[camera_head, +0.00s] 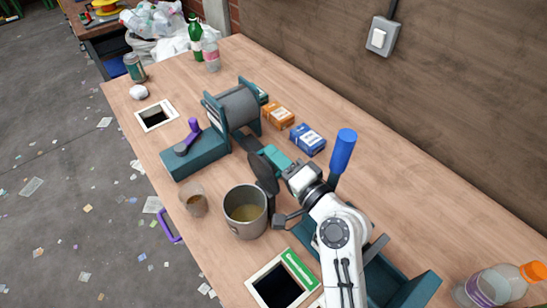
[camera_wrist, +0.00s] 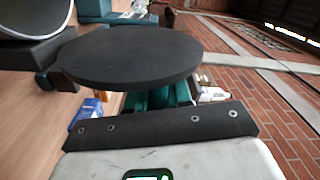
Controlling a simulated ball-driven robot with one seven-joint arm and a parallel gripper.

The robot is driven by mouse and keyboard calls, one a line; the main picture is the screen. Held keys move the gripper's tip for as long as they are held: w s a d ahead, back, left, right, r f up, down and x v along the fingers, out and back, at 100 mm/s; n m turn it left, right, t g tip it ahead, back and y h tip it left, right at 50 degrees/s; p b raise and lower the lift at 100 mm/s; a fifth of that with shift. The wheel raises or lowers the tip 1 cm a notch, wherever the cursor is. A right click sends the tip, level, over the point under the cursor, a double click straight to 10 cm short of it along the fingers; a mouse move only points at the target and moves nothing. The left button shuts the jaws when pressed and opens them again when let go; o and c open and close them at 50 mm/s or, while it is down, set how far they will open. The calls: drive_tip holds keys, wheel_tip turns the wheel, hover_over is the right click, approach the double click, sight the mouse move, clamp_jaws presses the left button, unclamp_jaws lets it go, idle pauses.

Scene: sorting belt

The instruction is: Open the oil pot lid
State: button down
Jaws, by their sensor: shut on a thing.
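The oil pot (camera_head: 245,228) is a grey metal pot on the wooden table, with yellowish oil visible inside its open top. Its dark round lid (camera_head: 264,172) stands steeply tilted beyond the pot's rim, clear of the opening. My gripper (camera_head: 272,162) is at the lid and shut on it; the exact contact of the fingers is hard to see. In the wrist view the lid (camera_wrist: 130,55) is a wide dark disc just ahead of my gripper. Part of the pot's rim seems to show at the upper left of that view.
A teal machine with a grey drum (camera_head: 238,108) stands behind the lid. Orange (camera_head: 278,116) and blue (camera_head: 307,139) boxes lie nearby. A blue-handled lever (camera_head: 342,152) rises close to my arm. A glass (camera_head: 194,200) stands left of the pot, and a square opening (camera_head: 278,285) lies in front.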

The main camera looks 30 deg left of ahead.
drive_tip(key=shift+d+f, duration=0.15)
drive_tip(key=shift+f, duration=0.35)
drive_tip(key=c, duration=1.2)
unclamp_jaws()
drive_tip(key=shift+o, duration=0.4)
drive_tip(key=shift+r, duration=0.25)
